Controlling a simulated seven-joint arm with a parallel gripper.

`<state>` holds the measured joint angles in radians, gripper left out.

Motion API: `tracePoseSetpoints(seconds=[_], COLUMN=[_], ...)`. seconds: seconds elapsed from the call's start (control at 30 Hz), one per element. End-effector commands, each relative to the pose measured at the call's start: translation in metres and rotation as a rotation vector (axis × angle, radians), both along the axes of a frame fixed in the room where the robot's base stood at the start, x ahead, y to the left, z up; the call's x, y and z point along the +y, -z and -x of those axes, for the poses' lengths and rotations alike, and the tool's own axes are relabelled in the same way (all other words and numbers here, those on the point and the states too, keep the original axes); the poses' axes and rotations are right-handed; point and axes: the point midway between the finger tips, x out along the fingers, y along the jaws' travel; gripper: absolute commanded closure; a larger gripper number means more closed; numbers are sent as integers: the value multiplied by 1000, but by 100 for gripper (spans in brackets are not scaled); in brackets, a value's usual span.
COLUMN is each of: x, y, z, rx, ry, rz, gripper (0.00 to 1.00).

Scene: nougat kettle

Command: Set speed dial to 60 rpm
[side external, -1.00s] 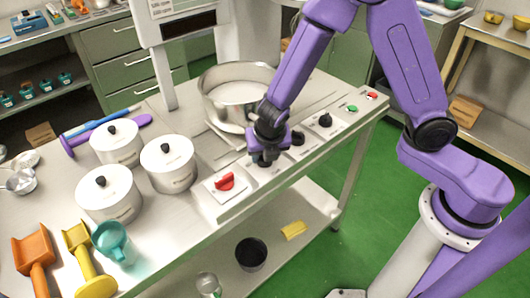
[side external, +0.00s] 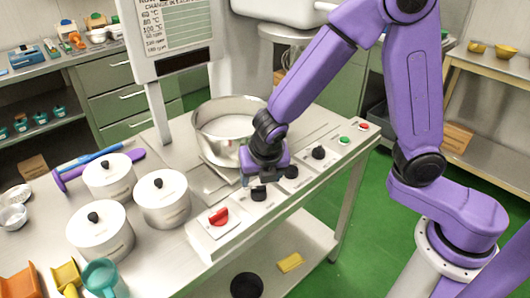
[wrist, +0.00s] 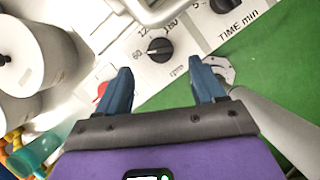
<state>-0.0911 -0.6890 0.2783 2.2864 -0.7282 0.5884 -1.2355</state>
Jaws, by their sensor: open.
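The speed dial, a black round knob, shows in the wrist view (wrist: 158,48) with 60, 180 and "rpm" printed around it. I cannot read its pointer for certain. In the side external view the dial (side external: 259,193) sits on the light panel, between the red knob and the other black knobs. My gripper (side external: 262,180) is above the panel near this dial, fingers pointing down. In the wrist view my gripper (wrist: 165,85) is open and empty, its two fingers apart, with the dial beyond the fingertips and between their lines. They look clear of the knob.
A red knob (side external: 218,216) is at the panel's near end. The time dial (wrist: 220,4) is beside the speed dial. A steel kettle (side external: 228,125) stands behind the panel. White lidded pots (side external: 162,199) stand at left.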

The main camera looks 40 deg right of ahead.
Motion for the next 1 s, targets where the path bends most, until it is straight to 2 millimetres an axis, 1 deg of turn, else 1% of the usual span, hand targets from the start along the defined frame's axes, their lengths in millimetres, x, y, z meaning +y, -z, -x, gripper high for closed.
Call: tracePoseSetpoints(seconds=[0.03, 0.3, 0.5, 0.6, 0.7, 1.0], x=[3, 13, 18, 20, 20, 20], y=[-9, -53, -82, -91, -96, -98], z=[2, 19, 29, 33, 35, 36], rx=[-5, -4, -3, -2, 0, 1], ry=[-2, -4, -5, -4, -4, -2], rz=[-5, -7, -5, -3, -2, -1], gripper=[31, 31, 31, 31, 31, 31])
